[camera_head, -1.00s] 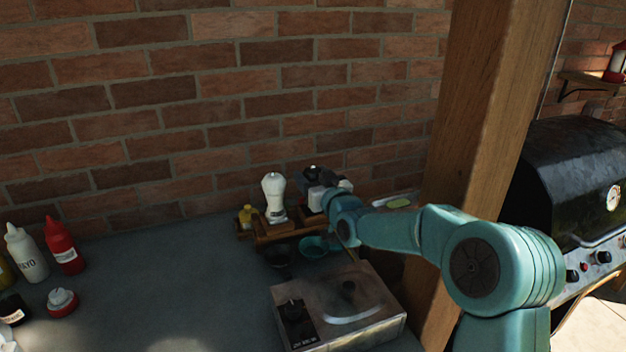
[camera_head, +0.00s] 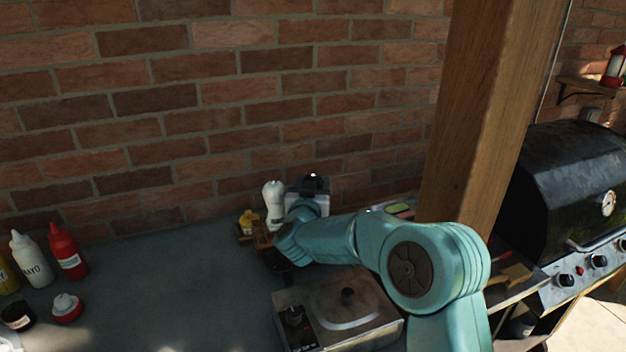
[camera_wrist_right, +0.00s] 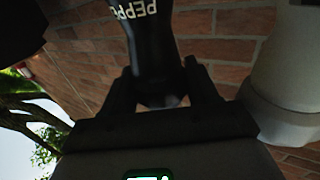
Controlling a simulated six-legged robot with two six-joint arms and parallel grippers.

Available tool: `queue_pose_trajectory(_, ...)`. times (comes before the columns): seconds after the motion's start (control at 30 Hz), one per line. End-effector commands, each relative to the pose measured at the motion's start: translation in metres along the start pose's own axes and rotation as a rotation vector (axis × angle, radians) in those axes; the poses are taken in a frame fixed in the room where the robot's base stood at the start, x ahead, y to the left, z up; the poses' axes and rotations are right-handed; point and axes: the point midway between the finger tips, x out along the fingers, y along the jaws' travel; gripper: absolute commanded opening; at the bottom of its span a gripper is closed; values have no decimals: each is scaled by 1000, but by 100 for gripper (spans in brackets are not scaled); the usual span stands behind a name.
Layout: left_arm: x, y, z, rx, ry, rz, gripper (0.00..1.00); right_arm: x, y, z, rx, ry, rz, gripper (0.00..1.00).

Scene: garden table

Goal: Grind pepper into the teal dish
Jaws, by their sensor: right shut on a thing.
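My right gripper (camera_head: 311,191) is shut on the dark pepper mill (camera_wrist_right: 154,45), whose white "PEPPE" lettering shows in the wrist view. One finger of the gripper (camera_wrist_right: 162,98) lies on each side of the mill. In the head view the gripper is over the back of the table, to the right of the white mill (camera_head: 273,205), with the forearm in front. The teal dish is hidden behind my right arm. My left gripper is not in view.
A metal cooker (camera_head: 350,300) stands in front of my forearm. Sauce bottles, one red (camera_head: 68,252), stand at the left. The tabletop (camera_head: 165,285) between is clear. A wooden post (camera_head: 487,110) rises right.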

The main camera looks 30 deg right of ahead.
Motion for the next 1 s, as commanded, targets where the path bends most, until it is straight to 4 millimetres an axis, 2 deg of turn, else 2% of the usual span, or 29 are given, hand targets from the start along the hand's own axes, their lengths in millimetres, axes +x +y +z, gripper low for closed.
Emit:
queue_pose_trajectory(0.53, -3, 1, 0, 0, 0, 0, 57, 0, 0, -1, 2, 3, 28, 28)
queue_pose_trajectory(0.57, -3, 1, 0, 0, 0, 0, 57, 0, 0, -1, 2, 3, 28, 62)
queue_pose_trajectory(0.6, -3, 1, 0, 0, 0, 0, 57, 0, 0, -1, 2, 3, 28, 75)
queue_pose_trajectory(0.63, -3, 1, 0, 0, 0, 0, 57, 0, 0, -1, 2, 3, 28, 82)
queue_pose_trajectory(1.0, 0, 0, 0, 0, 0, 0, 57, -6, -1, 0, 2, 2, 27, 82)
